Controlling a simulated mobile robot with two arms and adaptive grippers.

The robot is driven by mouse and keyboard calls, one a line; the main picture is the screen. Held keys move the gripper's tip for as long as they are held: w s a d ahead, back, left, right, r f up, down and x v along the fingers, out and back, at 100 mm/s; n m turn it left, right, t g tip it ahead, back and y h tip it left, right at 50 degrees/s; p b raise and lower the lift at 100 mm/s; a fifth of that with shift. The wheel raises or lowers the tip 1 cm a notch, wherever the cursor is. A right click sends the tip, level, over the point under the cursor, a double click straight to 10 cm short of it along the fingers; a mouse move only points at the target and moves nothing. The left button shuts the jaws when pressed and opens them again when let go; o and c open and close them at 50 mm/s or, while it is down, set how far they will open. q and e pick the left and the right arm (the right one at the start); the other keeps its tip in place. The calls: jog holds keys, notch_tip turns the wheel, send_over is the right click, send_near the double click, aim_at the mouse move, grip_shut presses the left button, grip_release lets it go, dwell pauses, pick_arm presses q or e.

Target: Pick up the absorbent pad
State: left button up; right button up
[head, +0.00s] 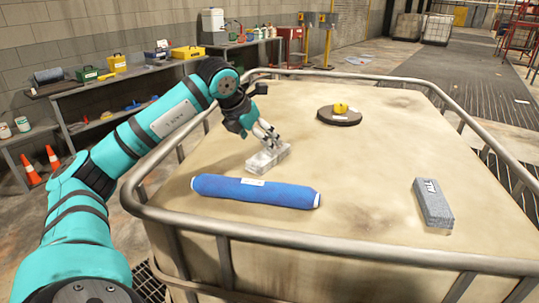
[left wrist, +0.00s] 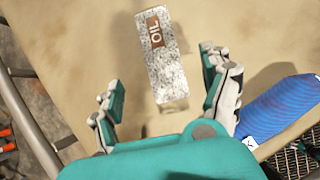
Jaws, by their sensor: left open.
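A white-and-grey speckled pad-like block (head: 270,157) lies on the tan tank top. In the left wrist view the block (left wrist: 170,75) carries a brown label reading OIL. My left gripper (head: 266,135) is just above the speckled block, fingers pointing down. In the left wrist view the gripper (left wrist: 162,85) is open and empty, its fingers apart, with the block showing in the gap beyond them. My right gripper is not in view.
A blue roll (head: 255,191) lies in front of the speckled block. A dark round lid (head: 339,117) with a yellow cap sits at the back. A metal rail (head: 330,252) rims the tank top. The top between the blocks is clear.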

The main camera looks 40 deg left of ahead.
aim_at(268, 153)
pick_arm(q)
jog(key=shift+x, duration=1.2)
jog(key=shift+w+f+p, duration=0.2)
jog(key=shift+p, duration=0.35)
jog(key=p+x, duration=0.1)
jog(key=x, duration=0.2)
jog(key=shift+w+d+f+p, duration=0.1)
jog(key=shift+w+f+p, duration=0.1)
jog(key=shift+w+p, duration=0.1)
jog(key=shift+w+f, duration=0.2)
jog(key=shift+f, duration=0.2)
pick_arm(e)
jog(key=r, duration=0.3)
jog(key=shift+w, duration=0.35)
pick_arm(q)
jog(key=shift+s, duration=0.1)
jog(key=shift+c, duration=0.2)
jog(key=shift+c, duration=1.1)
jog(key=c, duration=1)
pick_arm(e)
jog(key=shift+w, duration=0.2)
